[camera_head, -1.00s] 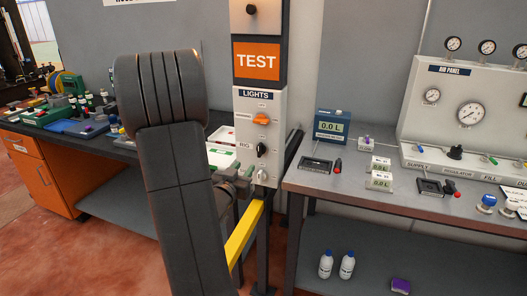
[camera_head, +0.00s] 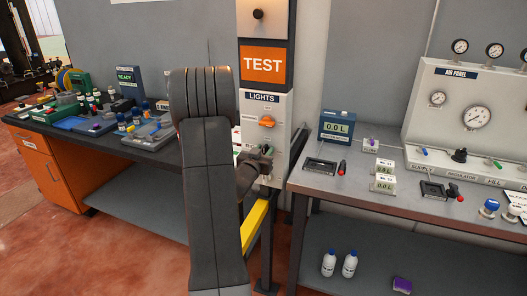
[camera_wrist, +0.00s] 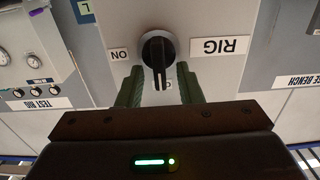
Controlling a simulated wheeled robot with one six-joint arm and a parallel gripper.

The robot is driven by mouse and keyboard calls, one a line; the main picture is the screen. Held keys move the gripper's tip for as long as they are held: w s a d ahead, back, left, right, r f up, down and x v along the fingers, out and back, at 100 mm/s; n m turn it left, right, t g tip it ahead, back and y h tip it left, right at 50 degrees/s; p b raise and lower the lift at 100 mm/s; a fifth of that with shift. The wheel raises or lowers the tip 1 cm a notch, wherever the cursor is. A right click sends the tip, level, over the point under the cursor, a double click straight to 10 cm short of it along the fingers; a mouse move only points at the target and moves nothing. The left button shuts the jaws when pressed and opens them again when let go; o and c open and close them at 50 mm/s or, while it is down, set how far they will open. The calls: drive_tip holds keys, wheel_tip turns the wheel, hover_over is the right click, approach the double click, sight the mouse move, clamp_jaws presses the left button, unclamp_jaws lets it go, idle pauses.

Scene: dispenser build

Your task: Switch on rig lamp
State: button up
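The rig lamp switch is a round black knob (camera_wrist: 158,52) with a bar handle, on the pale lights panel (camera_head: 284,108). The upside-down wrist view shows it beside a "RIG" label (camera_wrist: 220,46) and an "ON" label (camera_wrist: 119,55). The handle points down in that view, not toward "ON". A small label under the handle is partly hidden. My gripper (camera_wrist: 160,88) is open, its green fingers on either side of the handle's end with a gap at each side. In the head view my gripper (camera_head: 260,164) is at the panel's lower part and covers part of it.
A grey bench (camera_head: 400,198) with meters and an air panel (camera_head: 470,110) stands to the right. A dark-topped bench (camera_head: 150,150) with bottles and trays stands left. A yellow bar (camera_head: 256,222) is below.

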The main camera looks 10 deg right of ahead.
clamp_jaws()
drive_tip(key=shift+f+b, duration=0.1)
drive_tip(key=shift+b, duration=0.4)
drive_tip(key=m+b, duration=0.2)
drive_tip(key=b, duration=0.1)
drive_tip(key=shift+s+d+f, duration=0.1)
drive_tip(key=shift+d+f, duration=0.05)
drive_tip(key=shift+f, duration=0.05)
drive_tip(key=shift+s+d+f+m+b, duration=0.15)
drive_tip(key=shift+d+f+m+b, duration=0.05)
drive_tip(key=shift+m+b, duration=2.65)
drive_tip(key=shift+s+d+f+m+b, duration=0.1)
drive_tip(key=shift+d+f+m+b, duration=0.1)
drive_tip(key=shift+m+b, duration=2.6)
drive_tip(key=shift+s+d+f+m+b, duration=0.2)
drive_tip(key=shift+m+b, duration=2.15)
drive_tip(key=shift+b, duration=0.95)
